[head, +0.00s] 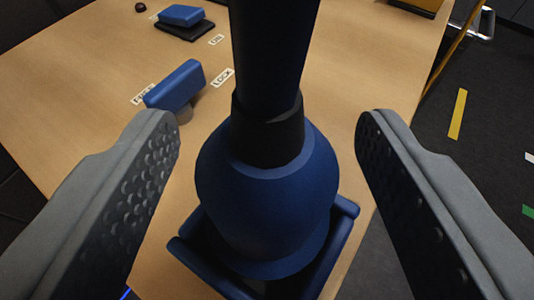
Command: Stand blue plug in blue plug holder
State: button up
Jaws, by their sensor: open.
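The blue plug (267,200) is a rounded blue bell shape with a dark collar and a long dark shaft that runs out of the top of the picture. It stands about upright in the blue plug holder (345,228), a square blue tray with raised walls near the table's edge. The plug hides most of the holder's inside, so I cannot tell how it seats at the bottom. My gripper (270,130) is open, with one grey padded finger on each side of the plug. Gaps show between both fingers and the plug.
A blue block-shaped switch (175,86) with labels beside it stands on the wooden table (330,60), left of the plug. Another blue button on a dark base (184,30) lies farther back. The table's right edge is close, with dark floor beyond.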

jog(key=shift+s, duration=0.1)
jog(key=v, duration=1.7)
jog(key=shift+s+a+r, duration=0.1)
jog(key=s+f+t, duration=0.2)
jog(key=s+t, duration=0.1)
jog(key=s, duration=3.2)
jog(key=shift+s+d, duration=0.3)
jog(key=shift+d, duration=0.05)
jog(key=shift+f, duration=0.1)
